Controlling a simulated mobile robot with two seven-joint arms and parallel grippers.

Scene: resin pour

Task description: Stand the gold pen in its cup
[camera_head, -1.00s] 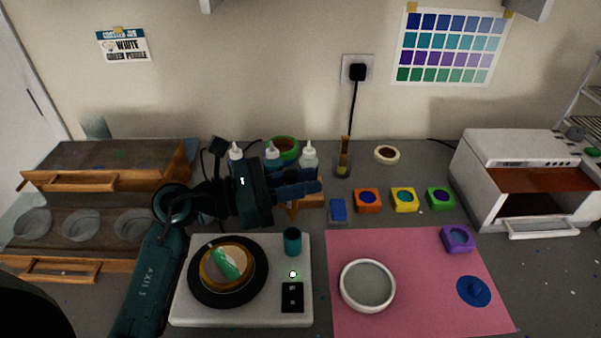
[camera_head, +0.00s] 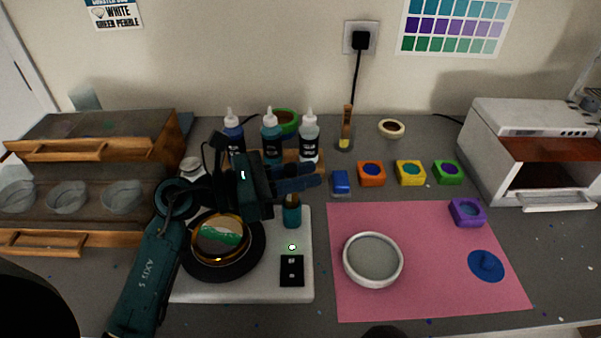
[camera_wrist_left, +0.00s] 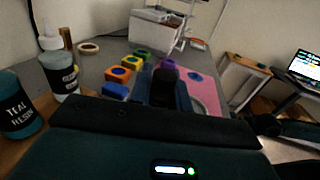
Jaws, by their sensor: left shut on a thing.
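My left gripper (camera_head: 300,180) is shut above the small teal cup (camera_head: 292,218), which stands upright at the back right of the white scale. A short gold-brown piece, which looks like the gold pen (camera_head: 292,200), shows below the fingers at the cup's mouth. The fingers hide the rest of it. I cannot tell how far its lower end is inside the cup. In the left wrist view the dark fingers (camera_wrist_left: 170,90) show, but the pen and cup are hidden.
The white scale (camera_head: 240,296) also bears a round dark plate with an amber dish. Resin bottles (camera_head: 271,140) stand close behind the gripper. Coloured pots (camera_head: 371,173) lie to the right. A pink mat (camera_head: 430,290) holds a white ring-shaped mould (camera_head: 373,260).

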